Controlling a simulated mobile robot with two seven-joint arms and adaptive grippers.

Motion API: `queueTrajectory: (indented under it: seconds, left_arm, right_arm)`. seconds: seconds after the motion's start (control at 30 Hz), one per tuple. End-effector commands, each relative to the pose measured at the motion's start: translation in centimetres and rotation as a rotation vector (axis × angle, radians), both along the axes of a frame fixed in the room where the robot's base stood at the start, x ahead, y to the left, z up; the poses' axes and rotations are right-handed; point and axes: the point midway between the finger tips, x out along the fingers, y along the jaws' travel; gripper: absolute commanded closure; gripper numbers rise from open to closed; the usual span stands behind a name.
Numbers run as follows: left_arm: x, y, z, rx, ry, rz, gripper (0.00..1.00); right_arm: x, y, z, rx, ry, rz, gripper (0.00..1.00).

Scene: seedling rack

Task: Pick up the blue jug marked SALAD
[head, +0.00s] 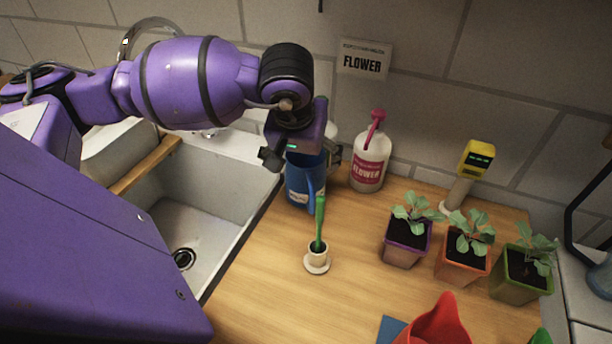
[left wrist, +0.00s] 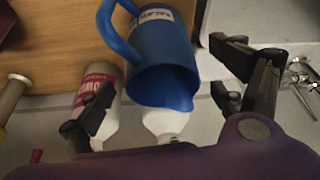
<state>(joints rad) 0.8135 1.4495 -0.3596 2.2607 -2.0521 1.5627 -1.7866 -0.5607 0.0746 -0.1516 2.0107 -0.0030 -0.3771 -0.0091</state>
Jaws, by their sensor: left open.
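The blue jug (head: 296,186) stands upright on the wooden counter beside the sink, behind a green-handled tool. My left gripper (head: 302,157) is open above and around its top, hiding part of the rim. In the left wrist view, the jug (left wrist: 166,60) appears with its open mouth towards the camera and its handle to the left. It lies between the spread fingers of my left gripper (left wrist: 165,92), with no clear contact. A pale label with dark letters shows partly on its side, too small to read surely. My right gripper is out of view.
A white FLOWER bottle (head: 369,165) with a pink top stands close right of the jug. The green-handled tool (head: 319,225) stands in a small holder in front. Potted seedlings (head: 406,245) and a yellow meter (head: 476,160) are further right. The sink (head: 215,205) is left.

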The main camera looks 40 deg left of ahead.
Motion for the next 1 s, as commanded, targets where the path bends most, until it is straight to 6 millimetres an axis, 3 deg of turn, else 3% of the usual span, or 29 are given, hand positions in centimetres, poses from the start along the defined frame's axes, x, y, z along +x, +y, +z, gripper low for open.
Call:
queueTrajectory:
  seconds: [0.13,0.4,0.87,1.0]
  left_arm:
    - [0.6,0.3,-1.5,-0.001,0.000,0.000,0.13]
    - [0.7,0.3,-1.9,0.001,-0.001,-0.001,0.13]
    - [0.7,0.3,-1.8,0.001,-0.002,-0.001,0.72]
    - [0.7,0.3,-1.8,0.001,-0.002,-0.001,0.73]
  right_arm:
    - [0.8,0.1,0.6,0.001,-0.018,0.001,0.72]
    - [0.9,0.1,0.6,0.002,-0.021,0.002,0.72]
    - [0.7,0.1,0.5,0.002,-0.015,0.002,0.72]
    - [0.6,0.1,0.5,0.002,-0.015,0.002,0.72]
